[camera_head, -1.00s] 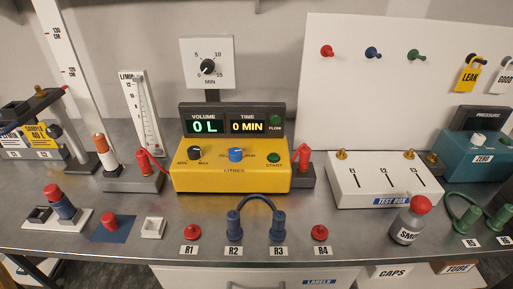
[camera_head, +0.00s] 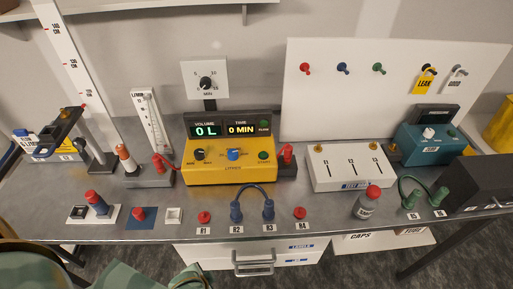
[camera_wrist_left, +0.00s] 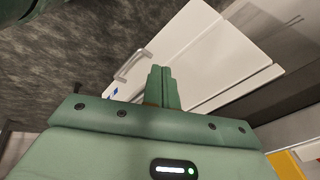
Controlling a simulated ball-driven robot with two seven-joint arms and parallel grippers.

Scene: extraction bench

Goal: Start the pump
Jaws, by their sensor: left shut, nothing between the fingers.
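The yellow pump unit (camera_head: 215,176) stands at the middle of the bench. Its green START button (camera_head: 263,156) is at the right of its front panel, beside a blue knob (camera_head: 233,155) and a black knob (camera_head: 199,155). In the head view, my left arm shows at the lower left, below the bench edge. My right gripper is not in view.
A red hose connector (camera_head: 287,154) stands just right of the pump. Red plugs, the blue hose loop (camera_head: 253,200) and a grey bottle (camera_head: 366,203) line the bench front. The white test box (camera_head: 320,180) is to the right. A drawer handle (camera_head: 254,262) sticks out below.

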